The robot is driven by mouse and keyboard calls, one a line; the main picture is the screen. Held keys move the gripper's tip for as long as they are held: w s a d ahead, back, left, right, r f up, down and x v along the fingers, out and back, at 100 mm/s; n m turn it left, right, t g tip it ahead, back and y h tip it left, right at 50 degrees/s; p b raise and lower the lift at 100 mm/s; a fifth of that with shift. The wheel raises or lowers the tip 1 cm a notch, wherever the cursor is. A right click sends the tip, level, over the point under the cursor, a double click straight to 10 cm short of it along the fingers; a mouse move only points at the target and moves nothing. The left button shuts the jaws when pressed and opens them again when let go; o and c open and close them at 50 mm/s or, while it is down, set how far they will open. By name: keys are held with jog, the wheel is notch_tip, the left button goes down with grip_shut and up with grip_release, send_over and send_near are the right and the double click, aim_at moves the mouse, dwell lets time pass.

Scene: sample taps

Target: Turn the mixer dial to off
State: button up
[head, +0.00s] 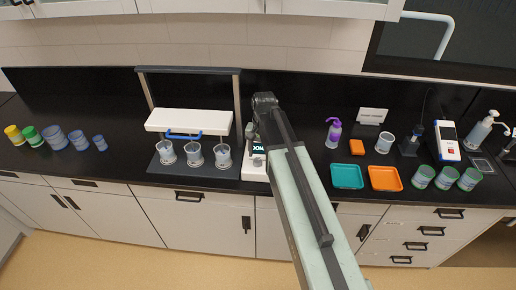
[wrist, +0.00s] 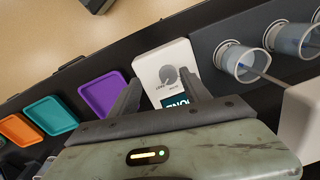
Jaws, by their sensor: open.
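The mixer (head: 254,172) is a white unit on the black counter, partly hidden by my arm in the head view. Its lit display (head: 258,147) seems to read ON. In the wrist view the mixer's white panel (wrist: 150,63) carries a round grey dial (wrist: 169,75) with small marks beside it. The display (wrist: 178,104) shows below the dial, partly covered by my gripper. My gripper (wrist: 159,77) is open and empty, its fingers apart on either side of the dial in the picture. I cannot tell whether they touch it.
Left of the mixer stands a rack with a white hood (head: 190,121) and three clear beakers (head: 194,158). Purple (wrist: 103,93), teal (head: 346,176) and orange (head: 385,178) trays lie on the other side. A purple-capped bottle (head: 333,133) stands behind the trays.

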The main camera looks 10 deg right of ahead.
aim_at(258, 160)
jog(key=w+r, duration=0.1)
jog(key=w+r+m, duration=0.1)
jog(key=shift+w+d, duration=0.1)
jog(key=shift+w, duration=0.3)
jog(key=shift+s+f, duration=0.15)
jog(key=shift+f, duration=0.3)
jog(key=f+b, duration=0.3)
jog(key=b, duration=0.1)
jog(key=f+b, duration=0.4)
jog(key=shift+a+f, duration=0.2)
jog(key=shift+f, duration=0.05)
jog(key=shift+r, duration=0.1)
jog(key=c, duration=1.2)
jog(key=shift+a, duration=0.1)
